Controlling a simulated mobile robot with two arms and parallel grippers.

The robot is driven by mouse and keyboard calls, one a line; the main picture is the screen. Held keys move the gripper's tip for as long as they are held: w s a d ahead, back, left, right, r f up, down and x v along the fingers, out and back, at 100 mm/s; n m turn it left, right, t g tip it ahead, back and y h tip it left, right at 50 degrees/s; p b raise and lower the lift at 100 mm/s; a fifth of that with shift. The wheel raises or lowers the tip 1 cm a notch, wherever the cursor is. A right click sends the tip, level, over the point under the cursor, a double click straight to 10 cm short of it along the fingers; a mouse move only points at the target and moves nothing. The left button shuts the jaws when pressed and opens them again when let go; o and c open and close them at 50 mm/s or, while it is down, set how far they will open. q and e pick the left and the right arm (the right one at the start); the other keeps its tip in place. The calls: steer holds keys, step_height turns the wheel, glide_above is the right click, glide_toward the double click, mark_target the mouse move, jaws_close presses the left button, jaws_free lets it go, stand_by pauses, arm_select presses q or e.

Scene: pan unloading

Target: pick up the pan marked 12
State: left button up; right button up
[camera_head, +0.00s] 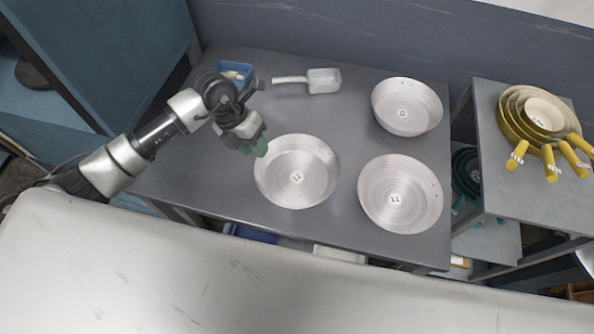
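The silver pan marked 12 (300,190) sits upright on the grey table, nearest to my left arm. My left gripper (255,149) hangs at the pan's upper left rim, with green fingertips pointing down toward it. I cannot tell whether the fingers touch the rim or how far apart they are. A pan marked 11 (402,205) stands to its right. A third pan (407,112), with a label that looks like 13, stands behind that one. My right gripper is not in view.
A metal scoop (322,81) and a small blue bin (234,70) lie at the table's back. Yellow-handled pans (530,122) are stacked on a side table (500,95) at right. A long pale surface (250,290) fills the front.

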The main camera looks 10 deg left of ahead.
arm_select(q)
steer(key=shift+d+f, duration=0.15)
steer(key=shift+f, duration=0.2)
steer(key=p+x, duration=0.2)
steer(key=x, duration=0.1)
steer(key=shift+w+f, duration=0.1)
steer(key=shift+f, duration=0.6)
steer(key=shift+d+f, duration=0.1)
steer(key=shift+f, duration=0.05)
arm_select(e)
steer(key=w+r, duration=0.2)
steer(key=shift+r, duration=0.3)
arm_select(q)
jaws_close()
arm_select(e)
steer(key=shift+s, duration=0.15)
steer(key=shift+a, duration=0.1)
